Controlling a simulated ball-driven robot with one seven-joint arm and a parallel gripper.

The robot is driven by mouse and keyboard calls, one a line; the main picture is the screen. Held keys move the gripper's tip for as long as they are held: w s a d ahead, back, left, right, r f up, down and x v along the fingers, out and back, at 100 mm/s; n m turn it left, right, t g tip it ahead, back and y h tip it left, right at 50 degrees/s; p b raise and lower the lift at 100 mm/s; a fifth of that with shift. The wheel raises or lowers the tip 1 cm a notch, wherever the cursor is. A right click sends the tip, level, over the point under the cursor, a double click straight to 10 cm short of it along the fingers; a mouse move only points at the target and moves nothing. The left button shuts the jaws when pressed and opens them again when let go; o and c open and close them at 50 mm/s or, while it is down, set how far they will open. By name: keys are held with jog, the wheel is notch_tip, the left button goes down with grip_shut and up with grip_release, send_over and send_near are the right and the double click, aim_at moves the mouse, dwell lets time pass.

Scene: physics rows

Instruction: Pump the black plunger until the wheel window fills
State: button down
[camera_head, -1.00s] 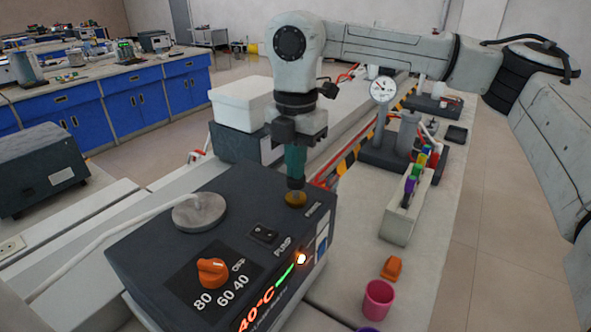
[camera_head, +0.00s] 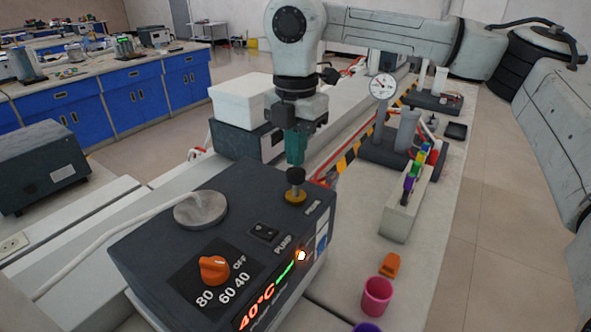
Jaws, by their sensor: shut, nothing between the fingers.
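The black plunger (camera_head: 296,175) stands raised on a brass collar (camera_head: 296,197) at the back right of the dark box's top. My gripper (camera_head: 295,163) has teal fingers, shut and empty, pointing down directly over the plunger's knob. The fingertips are at or just above the knob; I cannot tell whether they touch. A small white and blue panel (camera_head: 321,243) shows at the right front edge of the box (camera_head: 150,245). It may be the wheel window, but it is too small to read its fill.
The box also bears an orange dial (camera_head: 214,269), a rocker switch (camera_head: 265,232), a round grey lid (camera_head: 201,209) with a white hose, and a lit 40°C display. A pink cup (camera_head: 377,296), an orange piece (camera_head: 390,264) and a vial rack (camera_head: 407,207) stand to the right.

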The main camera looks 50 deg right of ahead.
jog(key=shift+r+p, duration=1.2)
jog(key=shift+r, duration=1.3)
jog(key=shift+f, duration=0.1)
